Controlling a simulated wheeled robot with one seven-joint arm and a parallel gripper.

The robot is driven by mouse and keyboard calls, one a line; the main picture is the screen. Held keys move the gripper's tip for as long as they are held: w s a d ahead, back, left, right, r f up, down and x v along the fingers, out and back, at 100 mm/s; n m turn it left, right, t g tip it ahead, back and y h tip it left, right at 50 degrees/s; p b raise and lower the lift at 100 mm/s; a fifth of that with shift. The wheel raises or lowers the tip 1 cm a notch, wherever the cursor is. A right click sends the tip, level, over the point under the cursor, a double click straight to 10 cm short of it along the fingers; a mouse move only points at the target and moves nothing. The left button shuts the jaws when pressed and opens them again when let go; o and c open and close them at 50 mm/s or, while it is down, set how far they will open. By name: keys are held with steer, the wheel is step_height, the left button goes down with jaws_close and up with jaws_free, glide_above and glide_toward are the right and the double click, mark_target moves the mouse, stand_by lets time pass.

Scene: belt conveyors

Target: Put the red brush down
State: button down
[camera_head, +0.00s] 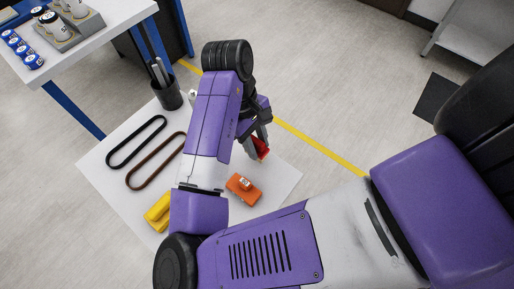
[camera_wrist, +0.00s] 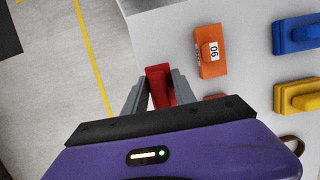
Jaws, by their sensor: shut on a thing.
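The red brush (camera_head: 261,147) is held in my gripper (camera_head: 256,145), near the right edge of the white table in the head view. In the wrist view the red brush (camera_wrist: 159,84) sits between the two grey fingers of my gripper (camera_wrist: 159,92), which are shut on it. The brush's lower part is hidden by my gripper body. I cannot tell whether the brush touches the table top.
An orange block (camera_head: 243,188) with a label lies on the white table (camera_head: 277,178). A yellow block (camera_head: 158,212), a black belt (camera_head: 137,142), a brown belt (camera_head: 156,161) and a black cup of tools (camera_head: 168,94) are also there. The wrist view shows a blue block (camera_wrist: 297,33).

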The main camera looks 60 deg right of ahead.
steer(key=shift+f, duration=1.15)
steer(key=shift+f, duration=0.15)
steer(key=c, duration=1)
jaws_free()
